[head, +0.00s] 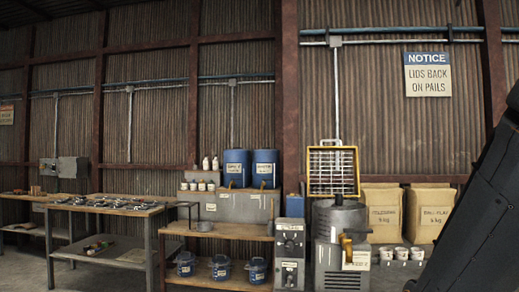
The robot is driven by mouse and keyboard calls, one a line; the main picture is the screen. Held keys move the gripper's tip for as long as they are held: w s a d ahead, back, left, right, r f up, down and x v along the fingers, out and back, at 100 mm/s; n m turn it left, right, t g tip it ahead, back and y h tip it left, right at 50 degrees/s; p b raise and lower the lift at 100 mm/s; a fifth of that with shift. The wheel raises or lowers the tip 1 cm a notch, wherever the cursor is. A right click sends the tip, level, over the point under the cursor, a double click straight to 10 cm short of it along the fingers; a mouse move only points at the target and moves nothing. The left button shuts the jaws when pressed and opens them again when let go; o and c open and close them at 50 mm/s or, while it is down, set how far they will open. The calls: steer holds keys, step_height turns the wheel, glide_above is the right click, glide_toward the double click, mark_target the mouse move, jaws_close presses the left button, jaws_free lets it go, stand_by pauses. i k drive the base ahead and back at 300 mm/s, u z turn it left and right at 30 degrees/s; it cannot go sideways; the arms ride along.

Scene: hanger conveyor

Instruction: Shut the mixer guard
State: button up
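The mixer (327,222) is a grey drum standing at the right of centre in the head view. Its guard (333,147) is a yellow-framed wire grid that stands raised, roughly upright, above the back of the drum. The drum's top is uncovered. A yellow-orange part (346,245) shows on the drum's front; I cannot tell if it is a handle or a spout. My dark arm crosses the right edge, apart from the mixer. My gripper is out of view.
A grey control box (290,245) stands just left of the mixer. Paper sacks (382,210) and small pails (401,254) sit to its right. A bench with blue containers (236,168) and a parts table (110,210) stand further left.

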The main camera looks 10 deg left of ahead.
mark_target(355, 156)
steer(key=u, duration=1.45)
steer(key=i, duration=3.55)
steer(key=z, duration=3.5)
